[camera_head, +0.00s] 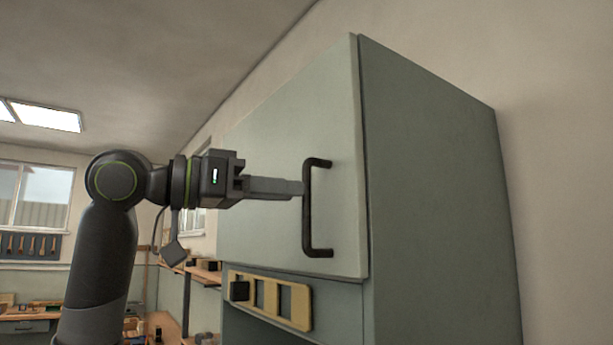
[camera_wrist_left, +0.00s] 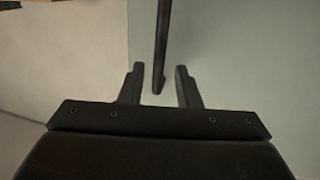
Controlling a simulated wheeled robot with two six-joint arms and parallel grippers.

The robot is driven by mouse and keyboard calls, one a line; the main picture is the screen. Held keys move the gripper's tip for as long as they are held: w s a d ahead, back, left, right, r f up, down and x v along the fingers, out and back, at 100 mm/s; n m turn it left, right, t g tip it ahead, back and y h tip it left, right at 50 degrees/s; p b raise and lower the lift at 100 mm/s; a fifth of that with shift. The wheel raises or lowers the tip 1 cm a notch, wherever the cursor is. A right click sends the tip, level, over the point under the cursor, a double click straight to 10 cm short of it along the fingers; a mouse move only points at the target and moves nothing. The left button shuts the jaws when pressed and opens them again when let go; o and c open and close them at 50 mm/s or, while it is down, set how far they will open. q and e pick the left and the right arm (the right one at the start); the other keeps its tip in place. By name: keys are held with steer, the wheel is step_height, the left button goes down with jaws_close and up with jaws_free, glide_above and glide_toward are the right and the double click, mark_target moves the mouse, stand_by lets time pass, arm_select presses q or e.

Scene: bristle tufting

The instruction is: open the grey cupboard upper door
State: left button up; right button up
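The grey-green cupboard upper door (camera_head: 285,130) fills the middle of the head view and looks shut. A black bar handle (camera_head: 308,215) stands upright near its right edge. My left gripper (camera_head: 298,188) reaches in from the left, its fingertips at the upper half of the handle. In the left wrist view the handle (camera_wrist_left: 162,45) runs between the two fingers of my left gripper (camera_wrist_left: 159,72). The fingers are apart, with a gap visible on each side of the bar. My right gripper is not in view.
The cupboard's side panel (camera_head: 440,190) is right of the door. Below the door is a yellow frame (camera_head: 270,300) with openings and a black block (camera_head: 239,291) at its left end. Shelves (camera_head: 205,277) and a workbench (camera_head: 28,325) stand farther back at left.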

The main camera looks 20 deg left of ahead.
mark_target(306, 241)
arm_select(q)
steer(key=p+x, duration=0.1)
steer(key=x, duration=0.2)
steer(key=shift+w+d+r, duration=0.1)
steer(key=shift+d, duration=0.2)
steer(key=shift+w+d, duration=0.2)
steer(key=shift+w, duration=0.1)
jaws_close()
